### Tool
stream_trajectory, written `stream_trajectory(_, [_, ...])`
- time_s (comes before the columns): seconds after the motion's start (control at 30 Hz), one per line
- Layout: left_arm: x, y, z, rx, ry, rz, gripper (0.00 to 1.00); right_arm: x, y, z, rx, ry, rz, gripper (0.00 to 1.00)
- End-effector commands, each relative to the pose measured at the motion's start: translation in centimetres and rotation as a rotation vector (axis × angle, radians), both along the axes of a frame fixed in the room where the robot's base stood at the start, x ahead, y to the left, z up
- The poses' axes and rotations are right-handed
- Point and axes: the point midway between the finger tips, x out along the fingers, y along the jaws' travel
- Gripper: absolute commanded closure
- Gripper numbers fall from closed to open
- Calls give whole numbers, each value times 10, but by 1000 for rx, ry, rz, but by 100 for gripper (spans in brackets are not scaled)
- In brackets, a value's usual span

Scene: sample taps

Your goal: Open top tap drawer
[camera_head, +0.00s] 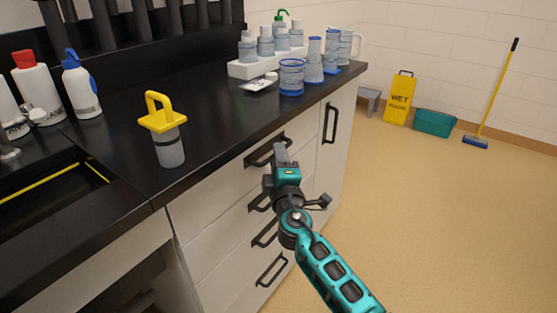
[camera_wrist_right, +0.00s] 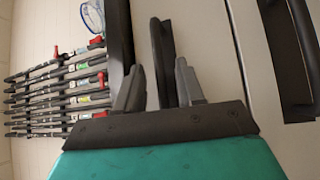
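The top drawer (camera_head: 225,175) is in the white cabinet under the black counter, and its front looks flush and closed. Its black bar handle (camera_head: 258,157) shows just past my right gripper (camera_head: 280,152) in the head view. In the right wrist view, the handle (camera_wrist_right: 162,62) lies between the two grey fingers of my right gripper (camera_wrist_right: 159,88). The fingers are apart, with a gap visible beside the handle, so the gripper is open around it. Part of the handle is hidden by the gripper in the head view. My left gripper is not in view.
More drawers with black handles (camera_head: 270,270) lie below, and a door with a vertical handle (camera_head: 330,123) is to the right. The floor (camera_head: 430,220) at right is clear.

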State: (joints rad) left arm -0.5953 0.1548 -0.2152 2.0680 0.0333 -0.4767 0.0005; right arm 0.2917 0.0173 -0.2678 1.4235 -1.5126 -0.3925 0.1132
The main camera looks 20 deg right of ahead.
Motion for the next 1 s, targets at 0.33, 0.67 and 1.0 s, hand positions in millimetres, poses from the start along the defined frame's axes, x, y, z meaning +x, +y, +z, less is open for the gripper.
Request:
stream_trajectory(0.33, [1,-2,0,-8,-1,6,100,1,0,0,0,1,0,67])
stream_trajectory(0.67, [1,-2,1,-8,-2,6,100,1,0,0,0,1,0,98])
stream_trajectory(1.0, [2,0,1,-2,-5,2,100,1,0,0,0,1,0,100])
